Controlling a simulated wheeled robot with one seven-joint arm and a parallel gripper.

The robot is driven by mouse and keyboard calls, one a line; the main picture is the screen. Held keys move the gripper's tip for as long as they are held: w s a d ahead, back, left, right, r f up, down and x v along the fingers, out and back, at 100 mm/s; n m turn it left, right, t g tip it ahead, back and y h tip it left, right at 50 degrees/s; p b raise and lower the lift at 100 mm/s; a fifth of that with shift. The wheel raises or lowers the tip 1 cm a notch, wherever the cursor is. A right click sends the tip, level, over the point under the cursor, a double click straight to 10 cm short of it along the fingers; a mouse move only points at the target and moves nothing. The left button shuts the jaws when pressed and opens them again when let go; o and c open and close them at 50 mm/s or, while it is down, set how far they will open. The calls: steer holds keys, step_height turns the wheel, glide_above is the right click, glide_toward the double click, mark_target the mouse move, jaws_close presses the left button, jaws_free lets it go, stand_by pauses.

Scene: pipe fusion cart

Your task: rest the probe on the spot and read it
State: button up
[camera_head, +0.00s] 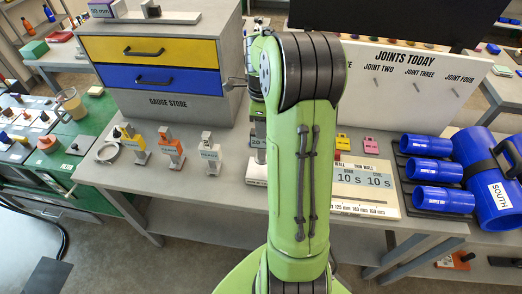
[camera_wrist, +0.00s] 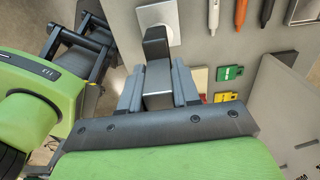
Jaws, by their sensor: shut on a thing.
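My gripper (camera_wrist: 158,82) is shut on a grey and black block-like piece (camera_wrist: 155,48) in the wrist view, with one finger on each side. I cannot tell for sure that this is the probe. A white square plate (camera_wrist: 168,20) shows just beyond its dark end; whether they touch is unclear. No marked spot is clearly visible.
A timing board (camera_head: 365,185) and blue pipes (camera_head: 430,171) are at the right.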

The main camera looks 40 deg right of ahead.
steer(key=shift+r+p, duration=0.5)
steer(key=shift+r, duration=0.45)
steer(key=shift+f, duration=0.1)
stand_by(0.6)
